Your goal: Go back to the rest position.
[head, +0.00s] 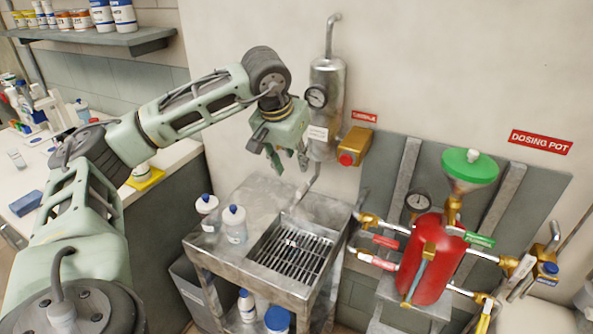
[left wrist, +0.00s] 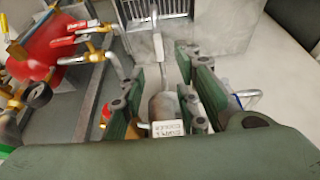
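My left gripper (head: 288,164) hangs in the air above the metal sink stand, in front of the wall and just left of the steel sample cylinder (head: 326,105). Its fingers point down, stand apart and hold nothing. In the left wrist view the open fingers of my left gripper (left wrist: 168,75) show a clear gap, with the sample cylinder (left wrist: 165,107) seen behind it. My left arm reaches up from the lower left of the head view and bends at the elbow. My right gripper is in neither view.
A sink stand (head: 210,250) with a grate carries two white bottles (head: 235,224). The red dosing pot (head: 433,262) with a green funnel (head: 470,166) and several valves stands at right. A counter (head: 180,158) is at left, below a shelf (head: 90,38).

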